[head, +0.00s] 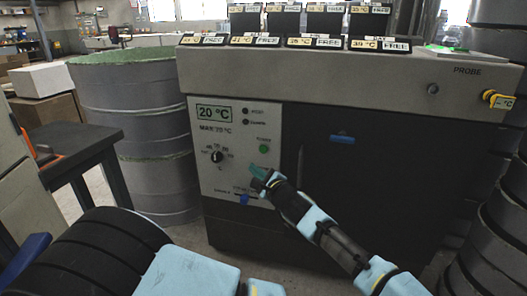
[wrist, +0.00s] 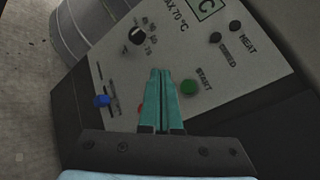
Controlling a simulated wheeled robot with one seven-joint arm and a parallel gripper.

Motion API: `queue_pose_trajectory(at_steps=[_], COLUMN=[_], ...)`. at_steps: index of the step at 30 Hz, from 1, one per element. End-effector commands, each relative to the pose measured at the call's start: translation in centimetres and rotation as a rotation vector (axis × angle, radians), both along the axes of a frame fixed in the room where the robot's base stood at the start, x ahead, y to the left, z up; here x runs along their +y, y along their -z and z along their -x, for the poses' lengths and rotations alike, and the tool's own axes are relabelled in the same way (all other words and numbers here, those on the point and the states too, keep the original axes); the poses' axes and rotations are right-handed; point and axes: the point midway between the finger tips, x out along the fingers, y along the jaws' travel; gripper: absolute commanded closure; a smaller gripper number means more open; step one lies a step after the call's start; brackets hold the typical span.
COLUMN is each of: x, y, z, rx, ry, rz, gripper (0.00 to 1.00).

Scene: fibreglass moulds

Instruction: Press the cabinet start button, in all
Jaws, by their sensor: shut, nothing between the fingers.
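The cabinet's pale control panel (head: 225,180) faces me, with a round green start button (head: 264,149) on its right side. In the wrist view the start button (wrist: 189,87) is beside the label START, just right of my fingertips. My gripper (head: 257,171) is shut and empty, its teal fingers pointing at the panel below the button. In the wrist view my gripper (wrist: 162,72) overlaps the panel left of the button and does not cover it. I cannot tell whether the fingertips touch the panel.
The panel also has a black dial (head: 217,156), a display (head: 214,113) reading 20 °C, two dark lamps and a blue lever (head: 244,199). A red spot (wrist: 140,108) is partly hidden by my fingers. Grey drums (head: 140,100) stand left; a dark door with a blue handle (head: 342,138) is right.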

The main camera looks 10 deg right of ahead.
Motion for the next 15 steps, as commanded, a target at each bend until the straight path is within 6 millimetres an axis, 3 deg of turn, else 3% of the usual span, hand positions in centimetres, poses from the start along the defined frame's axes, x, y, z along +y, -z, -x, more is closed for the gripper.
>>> queue_pose_trajectory(at_steps=[15], x=[-2.8], y=[0.2], z=[-5.3], rx=[0.001], ry=[-0.002], rz=[0.003], gripper=[1.0])
